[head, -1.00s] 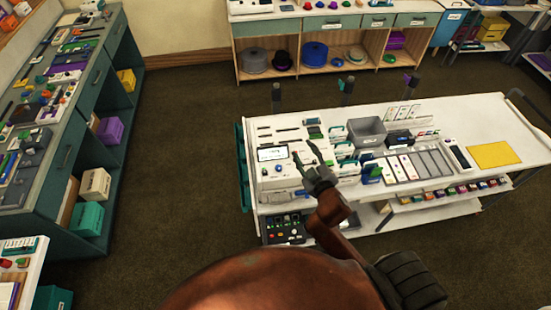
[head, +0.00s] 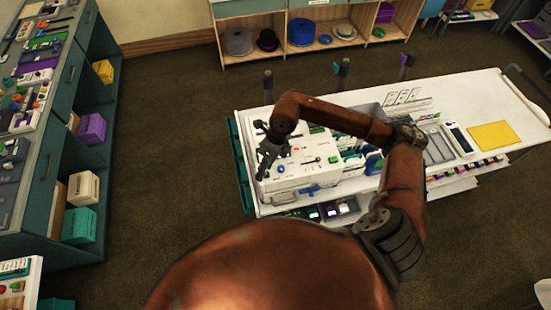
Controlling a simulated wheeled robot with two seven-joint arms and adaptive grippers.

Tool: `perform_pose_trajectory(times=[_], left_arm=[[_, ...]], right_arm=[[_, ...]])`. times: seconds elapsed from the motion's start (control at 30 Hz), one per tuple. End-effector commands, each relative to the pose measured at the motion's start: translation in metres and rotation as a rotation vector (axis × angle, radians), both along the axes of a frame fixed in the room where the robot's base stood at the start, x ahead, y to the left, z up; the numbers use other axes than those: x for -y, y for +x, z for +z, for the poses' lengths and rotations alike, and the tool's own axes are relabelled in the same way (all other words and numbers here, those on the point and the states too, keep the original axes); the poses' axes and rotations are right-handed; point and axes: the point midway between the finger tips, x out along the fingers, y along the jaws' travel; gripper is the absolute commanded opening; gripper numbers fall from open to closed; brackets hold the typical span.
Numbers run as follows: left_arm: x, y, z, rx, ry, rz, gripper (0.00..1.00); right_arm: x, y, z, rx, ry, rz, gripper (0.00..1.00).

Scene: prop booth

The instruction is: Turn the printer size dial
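The white printer (head: 322,173) stands at the left end of the white cart, with small controls on its top. A small round blue knob (head: 280,168) shows there, just right of my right gripper's fingers. I cannot tell whether this knob is the size dial. My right gripper (head: 264,161) points down over the printer's left part and hides some of its top, including the screen area. Its dark fingers overlap the wrist, so their opening and any contact are unclear. My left gripper is not in view.
The white cart (head: 470,88) also holds a yellow sheet (head: 494,136), cards and a grey bin partly behind my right arm. Several upright posts stand along its far edge. A teal workbench (head: 62,110) is at left. Brown floor lies open between them.

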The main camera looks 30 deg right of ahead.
Motion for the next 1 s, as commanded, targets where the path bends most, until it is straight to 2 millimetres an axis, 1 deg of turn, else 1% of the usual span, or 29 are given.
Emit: perform_pose_trajectory(times=[0.03, 0.1, 0.17, 0.23, 0.37, 0.6, 0.7, 0.83, 1.0], left_arm=[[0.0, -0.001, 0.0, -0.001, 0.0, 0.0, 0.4], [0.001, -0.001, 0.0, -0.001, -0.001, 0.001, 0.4], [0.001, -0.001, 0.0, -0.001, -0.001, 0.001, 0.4], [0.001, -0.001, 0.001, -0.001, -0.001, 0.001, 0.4], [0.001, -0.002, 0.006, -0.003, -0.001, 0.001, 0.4], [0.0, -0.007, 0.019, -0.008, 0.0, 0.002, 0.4], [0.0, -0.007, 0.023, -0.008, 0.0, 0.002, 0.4], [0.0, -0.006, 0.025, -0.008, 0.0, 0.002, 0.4], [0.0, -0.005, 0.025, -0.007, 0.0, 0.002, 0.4]], right_arm=[[0.025, 0.006, 0.0, -0.002, -0.088, -0.007, 0.39], [0.051, 0.011, 0.0, -0.009, -0.183, -0.017, 0.39], [0.065, 0.013, 0.002, -0.014, -0.235, -0.023, 0.39], [0.073, 0.014, 0.0, -0.019, -0.268, -0.026, 0.39], [0.074, 0.015, -0.012, -0.022, -0.277, -0.025, 0.39], [0.072, 0.014, -0.05, -0.022, -0.273, -0.021, 0.39], [0.072, 0.015, -0.062, -0.021, -0.273, -0.022, 0.39], [0.073, 0.015, -0.072, -0.02, -0.274, -0.023, 0.39], [0.073, 0.014, -0.076, -0.019, -0.273, -0.023, 0.39]])
